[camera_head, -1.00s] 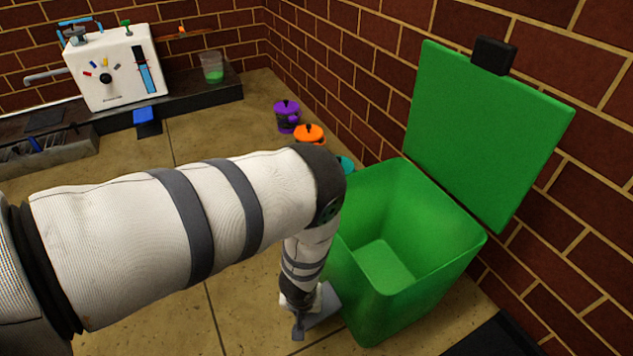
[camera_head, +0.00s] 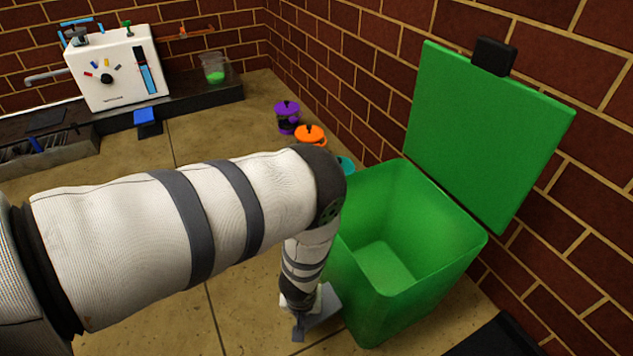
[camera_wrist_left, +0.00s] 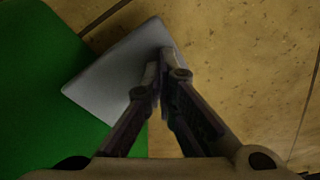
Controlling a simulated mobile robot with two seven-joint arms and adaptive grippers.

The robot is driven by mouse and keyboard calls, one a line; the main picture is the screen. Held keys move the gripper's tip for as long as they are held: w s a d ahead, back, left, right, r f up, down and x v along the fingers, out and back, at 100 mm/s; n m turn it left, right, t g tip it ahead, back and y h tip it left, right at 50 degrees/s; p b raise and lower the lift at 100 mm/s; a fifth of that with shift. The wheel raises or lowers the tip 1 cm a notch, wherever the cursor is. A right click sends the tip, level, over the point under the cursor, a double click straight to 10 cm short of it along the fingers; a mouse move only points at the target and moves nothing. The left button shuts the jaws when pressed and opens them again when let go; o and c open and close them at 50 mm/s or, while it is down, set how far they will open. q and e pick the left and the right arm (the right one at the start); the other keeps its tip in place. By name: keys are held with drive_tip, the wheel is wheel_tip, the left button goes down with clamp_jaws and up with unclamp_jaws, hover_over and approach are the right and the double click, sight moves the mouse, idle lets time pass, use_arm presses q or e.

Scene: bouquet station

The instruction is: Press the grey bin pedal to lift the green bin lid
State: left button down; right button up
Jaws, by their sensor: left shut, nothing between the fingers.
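The green bin (camera_head: 400,262) stands on the floor at the right, and its inside looks empty. Its green lid (camera_head: 487,130) is up, tilted back near the brick wall. The grey pedal (camera_head: 325,303) sticks out at the foot of the bin; it also shows in the left wrist view (camera_wrist_left: 112,84). My left gripper (camera_head: 298,334) points down at the pedal, with its shut, empty fingertips (camera_wrist_left: 160,68) over the pedal's edge. They look to be on the pedal, but I cannot tell the contact for sure. My right gripper is not in view.
Purple (camera_head: 287,117), orange (camera_head: 310,136) and partly hidden teal (camera_head: 346,164) pots stand along the wall. A white machine (camera_head: 115,72) is on a low dark ledge at the back left, with a blue pedal (camera_head: 145,116) before it. The middle floor is clear.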

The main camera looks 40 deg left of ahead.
use_arm(q)
wheel_tip(320, 180, up, 9)
drive_tip(key=p, duration=0.6)
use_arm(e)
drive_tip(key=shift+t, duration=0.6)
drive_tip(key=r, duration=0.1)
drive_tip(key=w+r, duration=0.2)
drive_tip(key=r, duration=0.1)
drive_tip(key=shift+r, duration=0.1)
